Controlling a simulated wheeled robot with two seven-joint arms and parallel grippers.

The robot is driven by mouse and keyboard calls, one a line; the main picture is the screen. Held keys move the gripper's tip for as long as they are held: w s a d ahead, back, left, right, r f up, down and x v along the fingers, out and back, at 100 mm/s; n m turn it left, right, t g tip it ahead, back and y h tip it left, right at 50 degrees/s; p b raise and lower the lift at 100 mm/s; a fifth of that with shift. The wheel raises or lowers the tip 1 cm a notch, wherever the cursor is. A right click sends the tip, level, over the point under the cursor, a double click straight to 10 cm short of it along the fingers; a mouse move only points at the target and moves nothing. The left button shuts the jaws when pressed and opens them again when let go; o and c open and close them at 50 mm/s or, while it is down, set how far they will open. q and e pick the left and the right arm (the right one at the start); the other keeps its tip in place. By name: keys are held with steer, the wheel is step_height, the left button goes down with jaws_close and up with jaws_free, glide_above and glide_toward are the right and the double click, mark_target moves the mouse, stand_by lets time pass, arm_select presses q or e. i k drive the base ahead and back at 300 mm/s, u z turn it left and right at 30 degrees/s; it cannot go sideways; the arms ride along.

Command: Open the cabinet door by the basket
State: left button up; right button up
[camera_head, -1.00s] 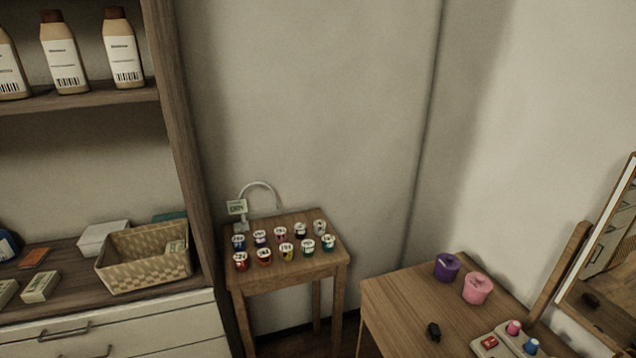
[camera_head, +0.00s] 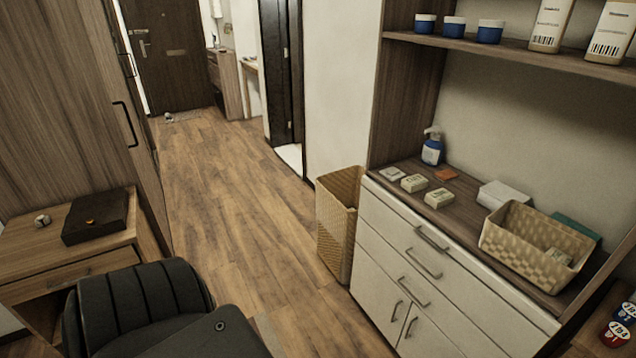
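A white cabinet (camera_head: 455,275) with a wood top stands at the right. Its front has several drawers with dark bar handles. Low on the front are two doors side by side, with upright handles near their shared edge. The left door (camera_head: 375,292), with its handle (camera_head: 396,311), is nearest the tall woven basket (camera_head: 338,222) on the floor. The right door (camera_head: 428,338) is partly cut off by the frame. Both doors look closed. A smaller woven basket (camera_head: 495,244) sits on the cabinet top. Neither of my grippers is in view.
A black chair (camera_head: 140,300) fills the lower left, beside a wooden desk (camera_head: 30,245) with a dark box (camera_head: 95,218). A tall wooden wardrobe (camera_head: 60,100) stands at left. Open wood floor (camera_head: 235,195) runs back to a dark door (camera_head: 165,50).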

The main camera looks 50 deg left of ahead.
mark_target(386, 303)
steer(key=u, duration=3.2)
steer(key=i, duration=1.75)
steer(key=z, duration=2.3)
